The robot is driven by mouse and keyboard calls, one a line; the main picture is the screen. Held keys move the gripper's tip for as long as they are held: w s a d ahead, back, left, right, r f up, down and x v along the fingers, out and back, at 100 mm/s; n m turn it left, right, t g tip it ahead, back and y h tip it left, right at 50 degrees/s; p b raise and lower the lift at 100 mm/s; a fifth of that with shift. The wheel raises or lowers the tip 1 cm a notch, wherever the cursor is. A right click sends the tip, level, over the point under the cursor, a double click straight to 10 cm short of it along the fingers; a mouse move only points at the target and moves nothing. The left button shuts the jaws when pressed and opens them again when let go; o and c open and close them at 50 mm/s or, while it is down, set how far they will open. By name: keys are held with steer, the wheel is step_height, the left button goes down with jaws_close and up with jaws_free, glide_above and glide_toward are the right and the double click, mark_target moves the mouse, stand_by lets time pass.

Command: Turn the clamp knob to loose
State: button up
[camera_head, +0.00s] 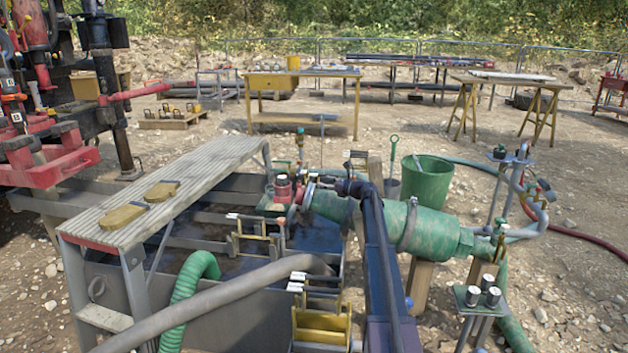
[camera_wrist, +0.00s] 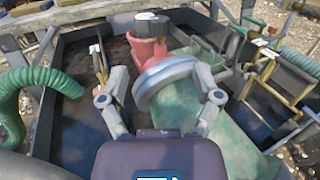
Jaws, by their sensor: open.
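My gripper (camera_wrist: 160,100) is open in the wrist view, its two grey fingers spread apart with a grey metal ring clamp (camera_wrist: 165,82) between and just beyond them. The clamp sits where a red fitting (camera_wrist: 148,50) meets a green cylinder (camera_wrist: 235,150). I cannot clearly pick out the clamp's knob. In the head view the red fitting (camera_head: 283,190), the clamp (camera_head: 309,193) and the green cylinder (camera_head: 432,230) lie over the tank's far right side. My dark arm reaches to the clamp there, and its end hides part of it. I cannot tell whether the fingers touch the clamp.
The open mud tank (camera_head: 225,312) has dark liquid inside and a ribbed walkway (camera_head: 170,190) on its left. A green hose (camera_head: 190,290) and a thick grey hose (camera_head: 225,298) cross its front. A green bucket (camera_head: 427,178) stands behind the cylinder. Labelled brackets (camera_head: 258,238) stand near the fitting.

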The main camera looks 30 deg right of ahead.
steer(key=w+a+m+t+h, duration=0.1)
steer(key=w+a+m+h, duration=0.1)
steer(key=h, duration=0.1)
steer(key=w+a+m+t+h, duration=0.1)
steer(key=w+a+m+h, duration=0.1)
steer(key=a+h, duration=0.1)
steer(key=w+a+m+t+h, duration=0.1)
steer(key=w+a+m+h, duration=0.1)
steer(key=a+h, duration=0.1)
steer(key=shift+r+m+h, duration=0.15)
steer(key=shift+m+h, duration=0.25)
steer(key=shift+h, duration=0.2)
steer(key=shift+a+m+h, duration=0.35)
steer(key=shift+m+h, duration=0.05)
steer(key=shift+h, duration=0.2)
steer(key=m+g+h, duration=0.5)
steer(key=m+h, duration=0.3)
steer(key=h, duration=0.3)
glide_toward(297, 176)
steer(key=v, duration=0.2)
steer(key=shift+s+d+r, duration=0.1)
steer(key=shift+s, duration=0.15)
steer(key=x, duration=1.3)
steer(key=shift+w+d, duration=0.15)
steer(key=shift+w, duration=0.3)
jaws_close()
